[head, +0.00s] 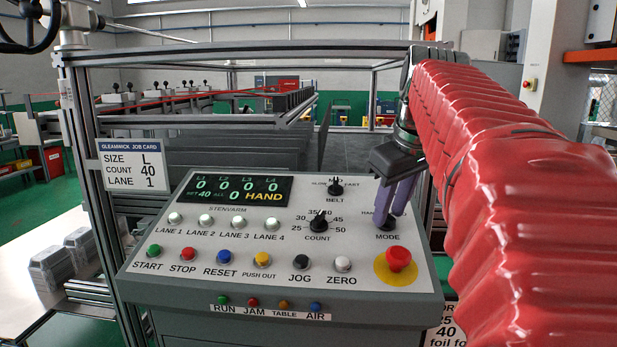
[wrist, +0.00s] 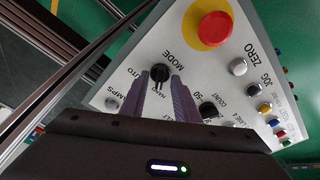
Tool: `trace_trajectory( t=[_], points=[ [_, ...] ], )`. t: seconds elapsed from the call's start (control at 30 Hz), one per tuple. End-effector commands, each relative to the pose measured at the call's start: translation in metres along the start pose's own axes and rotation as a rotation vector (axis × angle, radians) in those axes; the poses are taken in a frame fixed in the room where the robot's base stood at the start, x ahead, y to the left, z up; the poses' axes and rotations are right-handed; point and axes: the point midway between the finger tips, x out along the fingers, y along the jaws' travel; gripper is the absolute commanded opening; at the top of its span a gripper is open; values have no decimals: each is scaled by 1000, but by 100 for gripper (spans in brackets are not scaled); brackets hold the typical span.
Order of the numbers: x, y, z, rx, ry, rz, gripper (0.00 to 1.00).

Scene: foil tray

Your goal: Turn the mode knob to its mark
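The mode knob (wrist: 160,73) is a small black knob on the grey-white control panel (head: 150,262), with MODE, HAND and AUTO lettering around it. In the wrist view a pale line on it appears to face the HAND lettering. My gripper (wrist: 160,78) has two purple fingers that stand apart, one on each side of the knob, with a gap showing. I cannot tell whether the tips reach down to its sides. In the head view the gripper (head: 391,212) points down at the panel and mostly hides the knob. The panel display (head: 235,190) reads HAND.
A red emergency stop (head: 398,260) on a yellow disc sits just below the mode knob. The count knob (head: 318,222) and belt knob (head: 336,188) are to the left. Coloured push buttons line the panel's front. A job card (head: 132,165) hangs at the left.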

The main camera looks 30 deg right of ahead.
Motion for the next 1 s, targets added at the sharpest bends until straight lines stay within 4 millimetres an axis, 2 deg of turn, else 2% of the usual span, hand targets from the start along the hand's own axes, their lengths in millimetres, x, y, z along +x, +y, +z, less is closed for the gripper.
trace_trajectory(
  t=[0.17,0.7,1.0],
  points=[
    [-21,0,0,1,1,2,28],
    [-107,0,1,0,1,1,28],
    [-130,0,1,0,0,0,28]
  ],
)
